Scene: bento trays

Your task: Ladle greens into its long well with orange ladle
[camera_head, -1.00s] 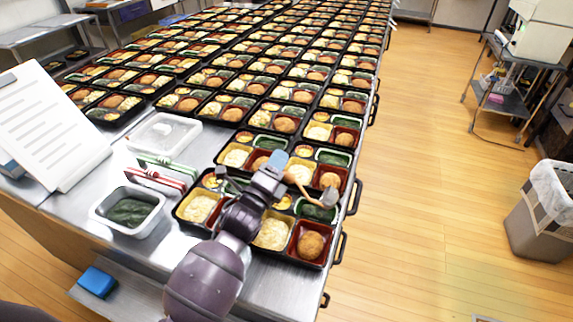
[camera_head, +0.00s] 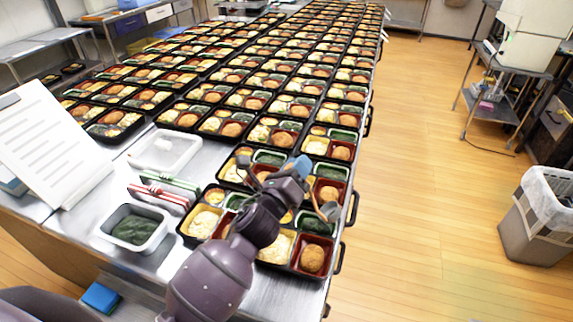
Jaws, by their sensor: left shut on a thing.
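My left gripper (camera_head: 300,178) is above the front bento trays, shut on the orange ladle. The ladle's grey bowl (camera_head: 331,210) hangs at the right, over the near right tray (camera_head: 338,256). Its orange handle is mostly hidden by the gripper. The long well (camera_head: 316,225) of that tray holds dark greens and lies just below and left of the bowl. What the bowl holds is too small to tell. A white tub of greens (camera_head: 132,228) stands at the left on the steel table. My right gripper is not in view.
Rows of filled bento trays (camera_head: 250,100) run to the back of the table. A bin (camera_head: 530,222) is on the floor at right.

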